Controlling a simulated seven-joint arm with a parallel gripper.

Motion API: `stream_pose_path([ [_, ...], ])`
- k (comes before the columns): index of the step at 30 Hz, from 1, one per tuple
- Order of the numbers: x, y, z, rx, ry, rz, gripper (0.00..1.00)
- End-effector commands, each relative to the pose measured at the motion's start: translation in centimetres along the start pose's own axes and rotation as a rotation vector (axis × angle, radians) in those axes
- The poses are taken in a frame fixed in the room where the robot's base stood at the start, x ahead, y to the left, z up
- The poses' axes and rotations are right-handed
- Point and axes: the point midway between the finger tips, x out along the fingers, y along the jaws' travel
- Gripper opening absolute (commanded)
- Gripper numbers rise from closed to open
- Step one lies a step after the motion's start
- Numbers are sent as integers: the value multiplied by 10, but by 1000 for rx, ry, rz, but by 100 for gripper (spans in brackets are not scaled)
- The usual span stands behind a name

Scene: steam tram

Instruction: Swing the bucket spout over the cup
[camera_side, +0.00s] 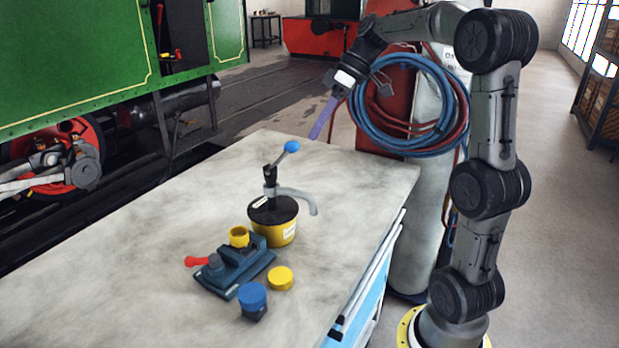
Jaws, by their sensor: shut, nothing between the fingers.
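The yellow bucket (285,234) stands on the table with a black lid and a pump on top. The pump lever ends in a blue ball (292,146) and tilts up to the right. The grey spout (298,193) points right and curves down, its tip above bare tabletop, away from the cup. A small yellow cup (239,237) sits at a dark blue vise (236,268), left of the bucket and partly behind the vise jaw. My gripper (314,135), with long purple fingers, is shut and empty. It is in the air above and right of the bucket, apart from it.
A red handle (197,261) sticks out of the vise's left side. A yellow round lid (281,278) and a blue-capped jar (252,300) are in front. The tabletop (120,270) is clear at left and behind the bucket. Hose coils (408,105) hang behind my arm.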

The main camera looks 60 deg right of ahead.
Motion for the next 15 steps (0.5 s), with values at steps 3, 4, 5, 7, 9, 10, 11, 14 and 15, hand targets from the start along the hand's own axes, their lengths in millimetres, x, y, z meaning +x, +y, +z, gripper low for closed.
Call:
stream_pose_path([
  [3,-2,58,18,131,26,-2,0],
  [4,-2,68,24,156,27,-3,0],
  [5,-2,76,30,178,27,-4,0],
  [7,-2,87,41,215,29,-7,0],
  [9,-2,92,46,231,31,-6,0],
  [10,-2,92,46,233,32,-4,0],
  [11,-1,92,46,234,33,-3,0],
  [14,8,92,46,234,32,-4,0],
  [15,13,92,46,234,31,-4,0],
])
